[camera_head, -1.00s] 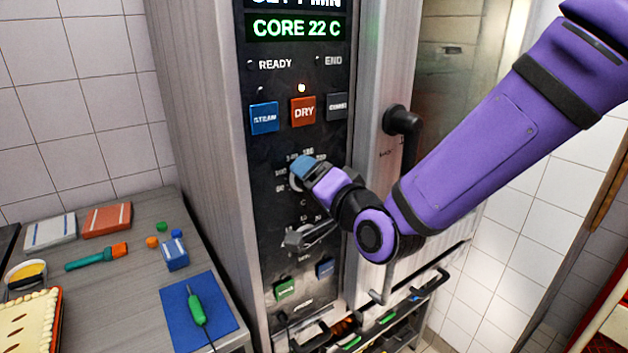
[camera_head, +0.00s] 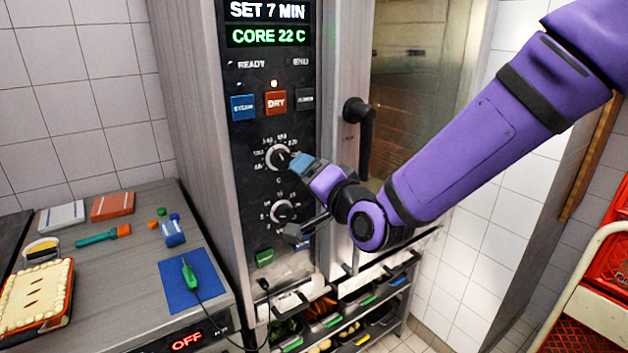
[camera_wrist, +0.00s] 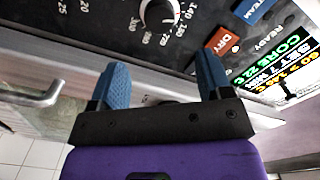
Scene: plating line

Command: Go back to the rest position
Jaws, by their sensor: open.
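My gripper (camera_wrist: 160,90) is open in the wrist view, its two blue fingers apart with nothing between them. In the head view my gripper (camera_head: 298,163) is in front of the oven's control panel (camera_head: 252,190), just right of the upper dial (camera_head: 279,157). In the wrist view the dial (camera_wrist: 158,14) lies beyond the fingertips, and a gap seems to separate them. My purple arm reaches in from the upper right.
A lower dial (camera_head: 282,211) sits under my gripper. The black door handle (camera_head: 361,120) is close to my arm. A counter (camera_head: 125,275) on the left holds a blue mat (camera_head: 178,292) with a green-handled probe. A red crate rack (camera_head: 600,270) stands at the right.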

